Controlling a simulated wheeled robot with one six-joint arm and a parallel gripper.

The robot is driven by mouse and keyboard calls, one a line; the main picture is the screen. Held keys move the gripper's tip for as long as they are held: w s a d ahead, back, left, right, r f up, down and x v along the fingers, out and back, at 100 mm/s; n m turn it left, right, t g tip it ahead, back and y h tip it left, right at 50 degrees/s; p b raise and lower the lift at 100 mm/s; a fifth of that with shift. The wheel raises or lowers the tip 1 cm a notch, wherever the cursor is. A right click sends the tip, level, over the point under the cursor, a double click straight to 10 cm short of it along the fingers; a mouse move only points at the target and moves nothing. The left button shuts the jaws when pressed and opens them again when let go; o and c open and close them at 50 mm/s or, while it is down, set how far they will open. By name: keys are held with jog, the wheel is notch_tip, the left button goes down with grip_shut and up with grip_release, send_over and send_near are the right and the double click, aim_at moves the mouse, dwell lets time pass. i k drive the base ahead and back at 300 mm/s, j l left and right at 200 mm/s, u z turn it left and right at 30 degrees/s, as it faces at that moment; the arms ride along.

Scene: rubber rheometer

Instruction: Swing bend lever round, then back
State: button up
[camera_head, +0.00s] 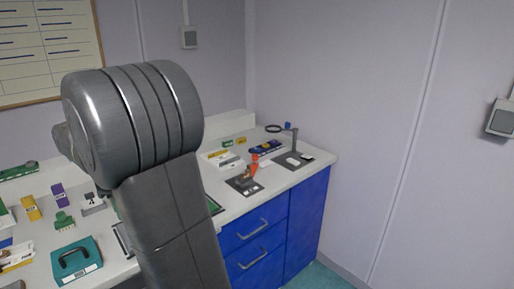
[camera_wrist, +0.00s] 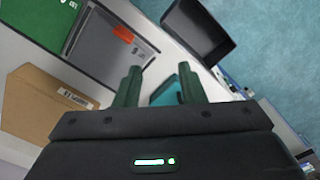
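A small device with an orange upright part (camera_head: 254,163) stands on a dark base plate (camera_head: 237,187) on the white counter, right of my arm in the head view. It may carry the bend lever, but it is too small to tell. I cannot make out the lever in the wrist view. My gripper (camera_wrist: 160,82) shows in the wrist view with its two dark green fingers apart and nothing held between them. A teal object (camera_wrist: 165,91) shows beyond the fingers. In the head view my gripper is hidden behind my arm.
A ring on a stand (camera_head: 296,143) is at the counter's right end. A teal case (camera_head: 76,262) and small boxes lie at the left. The wrist view shows a dark open bin (camera_wrist: 197,32), a cardboard box (camera_wrist: 42,104) and a grey panel with an orange label (camera_wrist: 105,48).

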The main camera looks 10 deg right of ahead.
aim_at(255, 166)
jog(key=i+l+z, duration=0.1)
jog(key=i+l, duration=0.2)
jog(key=i+l+z, duration=0.15)
jog(key=i, duration=0.35)
jog(key=i+l+z, duration=0.1)
jog(key=i+l, duration=0.25)
jog(key=i+l+z, duration=0.15)
jog(key=i, duration=0.35)
